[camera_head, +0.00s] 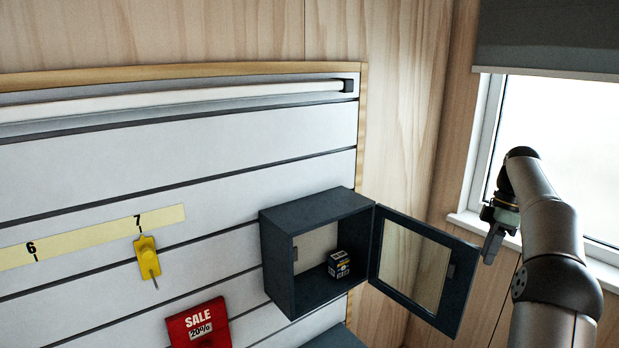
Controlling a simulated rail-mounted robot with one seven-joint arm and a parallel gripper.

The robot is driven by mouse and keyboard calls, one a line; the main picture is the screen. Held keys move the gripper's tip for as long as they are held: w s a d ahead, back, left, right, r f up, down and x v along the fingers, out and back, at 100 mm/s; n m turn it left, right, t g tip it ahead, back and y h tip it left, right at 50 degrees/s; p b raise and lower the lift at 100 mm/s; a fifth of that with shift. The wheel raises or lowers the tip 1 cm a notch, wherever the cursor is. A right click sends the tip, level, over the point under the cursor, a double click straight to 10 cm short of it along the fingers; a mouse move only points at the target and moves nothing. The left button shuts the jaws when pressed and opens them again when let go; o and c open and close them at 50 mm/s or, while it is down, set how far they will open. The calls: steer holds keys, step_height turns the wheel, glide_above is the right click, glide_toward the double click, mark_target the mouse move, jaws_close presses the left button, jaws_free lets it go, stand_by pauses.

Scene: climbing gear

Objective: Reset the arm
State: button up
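My arm rises at the right side of the view. My gripper (490,246) is at its end, in front of the window sill and just right of the open cabinet door (459,287). Its fingers point down and look dark. They are seen from the side, so I cannot tell whether they are open or shut. I see nothing hanging from them. I cannot tell whether the fingers touch the door edge or only overlap it in the picture.
A yellow hook (146,256) sits below the number 7. A red sale sign (196,322) hangs lower. A window (570,150) is behind my arm.

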steer(key=s+a+f+m+h+b, duration=0.25)
steer(key=s+a+m, duration=0.65)
steer(key=s+a, duration=0.9)
steer(key=s+a+f+m+t, duration=0.2)
steer(key=s+a+f+m, duration=0.1)
steer(key=s+a+f, duration=0.7)
steer(key=s+f, duration=0.1)
steer(key=s, duration=0.2)
steer(key=shift+s+m+t, duration=0.3)
steer(key=shift+s+m, duration=0.05)
steer(key=shift+m, duration=0.05)
